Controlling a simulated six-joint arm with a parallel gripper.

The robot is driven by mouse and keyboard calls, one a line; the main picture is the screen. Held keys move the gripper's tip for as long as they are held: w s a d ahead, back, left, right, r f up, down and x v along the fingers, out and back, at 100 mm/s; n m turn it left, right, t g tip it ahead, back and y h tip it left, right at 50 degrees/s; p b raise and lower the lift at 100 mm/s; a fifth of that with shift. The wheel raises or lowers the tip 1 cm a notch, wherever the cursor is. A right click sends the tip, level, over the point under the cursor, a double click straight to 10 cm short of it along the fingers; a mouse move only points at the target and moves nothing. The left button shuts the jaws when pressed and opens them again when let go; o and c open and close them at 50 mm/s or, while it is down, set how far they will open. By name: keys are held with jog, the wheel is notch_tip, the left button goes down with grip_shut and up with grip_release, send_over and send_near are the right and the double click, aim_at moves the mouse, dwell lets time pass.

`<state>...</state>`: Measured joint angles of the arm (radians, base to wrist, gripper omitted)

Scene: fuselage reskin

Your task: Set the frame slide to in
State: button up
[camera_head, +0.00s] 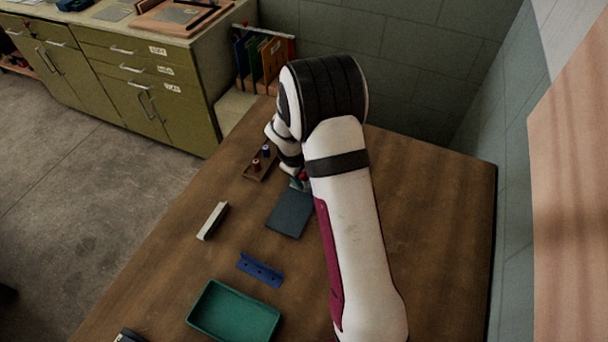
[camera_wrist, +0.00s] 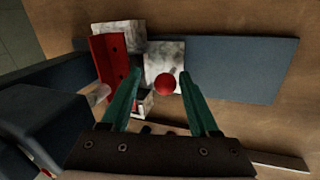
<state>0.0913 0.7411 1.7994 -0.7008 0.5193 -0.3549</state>
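A red ball knob (camera_wrist: 165,85) stands on a mottled grey-white block (camera_wrist: 163,57) in the wrist view; I take this as the frame slide. In the head view the red knob (camera_head: 303,176) is small and partly hidden by my arm. My gripper (camera_wrist: 161,76) has two teal fingers, spread apart. The knob shows between them, with a gap on each side; I cannot tell whether the fingers are level with it. A red bracket with holes (camera_wrist: 113,72) and another mottled block (camera_wrist: 129,34) are to the left. No in or out marking is readable.
A slate-blue plate (camera_head: 290,214) lies beside the slide. A small wooden holder (camera_head: 258,170) carries a red and a blue piece. A white bar (camera_head: 213,221), a blue bracket (camera_head: 260,270) and a green tray (camera_head: 234,313) lie nearer the front. The table's right side is bare.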

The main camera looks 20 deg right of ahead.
jog(key=shift+a+r, duration=0.1)
jog(key=v, duration=1.5)
jog(key=shift+r, duration=0.25)
jog(key=shift+s+a, duration=0.1)
jog(key=shift+a, duration=0.05)
jog(key=s+a+r+m+y, duration=0.1)
jog(key=s+a+m, duration=0.2)
jog(key=s, duration=0.6)
jog(key=s+a+r+m+g+y, duration=0.1)
jog(key=s+m, duration=0.4)
jog(key=s, duration=0.5)
jog(key=s+a+r+m+g+y, duration=0.1)
jog(key=s+a+m, duration=0.3)
jog(key=s, duration=0.6)
jog(key=shift+a+r+m+y, duration=0.25)
jog(key=shift+a+m+y, duration=0.15)
jog(key=shift+y, duration=0.4)
